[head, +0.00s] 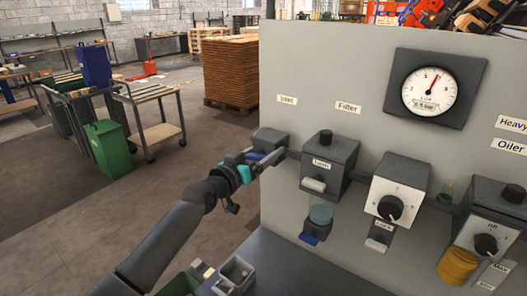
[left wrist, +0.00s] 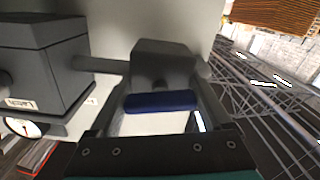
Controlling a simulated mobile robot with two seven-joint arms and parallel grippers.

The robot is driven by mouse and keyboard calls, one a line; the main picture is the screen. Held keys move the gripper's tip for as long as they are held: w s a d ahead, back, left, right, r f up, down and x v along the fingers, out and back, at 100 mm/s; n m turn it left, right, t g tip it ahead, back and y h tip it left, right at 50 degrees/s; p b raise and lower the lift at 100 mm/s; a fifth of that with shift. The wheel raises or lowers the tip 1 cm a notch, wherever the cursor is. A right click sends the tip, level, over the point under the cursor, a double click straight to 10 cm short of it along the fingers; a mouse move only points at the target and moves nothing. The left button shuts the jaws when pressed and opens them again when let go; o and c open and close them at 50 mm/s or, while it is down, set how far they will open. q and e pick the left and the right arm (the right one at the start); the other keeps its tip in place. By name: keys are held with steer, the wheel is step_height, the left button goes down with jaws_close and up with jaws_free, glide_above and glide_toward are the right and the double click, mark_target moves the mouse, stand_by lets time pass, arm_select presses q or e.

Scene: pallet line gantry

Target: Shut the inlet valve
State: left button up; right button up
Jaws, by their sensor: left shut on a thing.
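The inlet valve (head: 269,139) is a dark grey block on the left of the grey panel, below the "Inlet" label (head: 287,100). Its blue handle (head: 255,156) is partly hidden by my gripper in the head view. In the left wrist view the valve block (left wrist: 162,58) is straight ahead, with the blue handle (left wrist: 160,101) lying crosswise in front of it. My left gripper (head: 262,161) is at the handle, with a finger on each side, shut on it. My right gripper is not in view.
Right of the valve are the filter block (head: 328,165) and a regulator with a black knob (head: 390,207). A round gauge (head: 430,91) is above. A green bin (head: 108,149) and a trolley (head: 158,135) stand on the floor behind my left arm.

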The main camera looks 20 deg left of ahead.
arm_select(q)
steer(key=n+p, duration=0.2)
steer(key=n, duration=0.9)
steer(key=shift+n, duration=0.4)
steer(key=shift+n+p, duration=0.55)
steer(key=shift+n, duration=1.25)
steer(key=o, duration=1.2)
steer(key=shift+c, duration=0.2)
